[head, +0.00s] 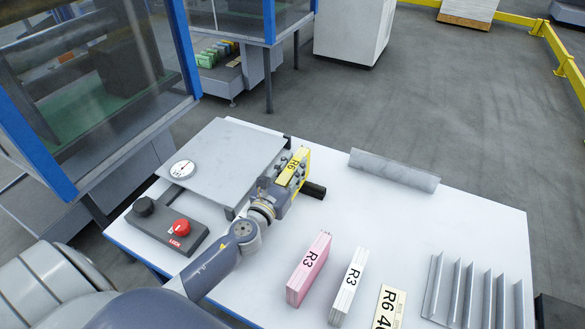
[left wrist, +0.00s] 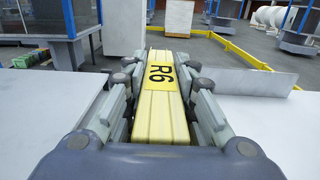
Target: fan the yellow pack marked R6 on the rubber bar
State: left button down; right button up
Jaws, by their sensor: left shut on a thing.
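The yellow pack marked R6 (head: 291,172) is between the fingers of my left gripper (head: 291,180), above the white table beside the grey plate. In the left wrist view the pack (left wrist: 159,105) stands lengthwise between both finger sets, its black R6 label facing up. My left gripper (left wrist: 160,95) is shut on it. A short black bar (head: 315,190), which looks like the rubber bar, shows just right of the gripper; the rest of it is hidden behind the gripper and pack. I cannot tell whether the pack touches it. My right gripper is not in view.
A flat grey plate (head: 225,155) with a dial (head: 182,169) lies left of the gripper, near a red button box (head: 180,228). A low grey upright plate (head: 394,171) stands behind.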

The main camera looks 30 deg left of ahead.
aim_at(301, 156)
pick_arm(q)
jog(key=shift+w, duration=0.65)
jog(key=shift+w+f, duration=0.1)
jog(key=shift+w, duration=0.35)
jog(key=shift+w, duration=0.65)
jog(key=shift+w+a, duration=0.1)
jog(key=shift+w, duration=0.65)
